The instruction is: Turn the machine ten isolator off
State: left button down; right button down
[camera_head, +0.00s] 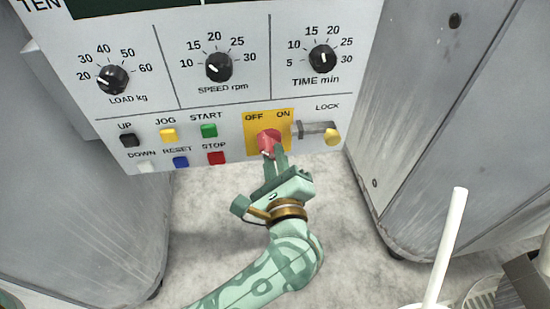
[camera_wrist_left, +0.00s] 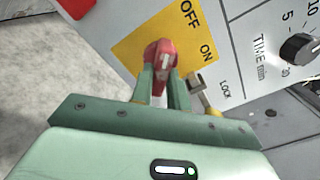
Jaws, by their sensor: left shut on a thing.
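The red isolator handle (camera_head: 267,140) sits on a yellow plate (camera_head: 285,118) marked OFF and ON, low on the panel of the machine labelled TEN. My left gripper (camera_head: 274,160) reaches up from below and is shut on the handle. In the left wrist view the red handle (camera_wrist_left: 160,56) stands between the two green fingers (camera_wrist_left: 164,84), in front of the yellow plate (camera_wrist_left: 150,35). A pale mark shows on the handle, but I cannot tell which word it points to. My right gripper is not in view.
A hasp and brass padlock (camera_head: 332,137) under LOCK are close to the right of the handle. The red STOP button (camera_head: 216,158) and other coloured buttons are to the left. Dials sit above. Grey cabinets (camera_head: 440,130) flank the panel; open floor lies below.

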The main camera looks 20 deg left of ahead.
pick_arm(q)
jog(key=shift+f, duration=0.1)
dwell(0.4)
jog(key=c, duration=1.4)
grip_release()
jog(key=shift+o, duration=0.2)
jog(key=shift+s+d, duration=0.1)
jog(key=shift+s, duration=0.05)
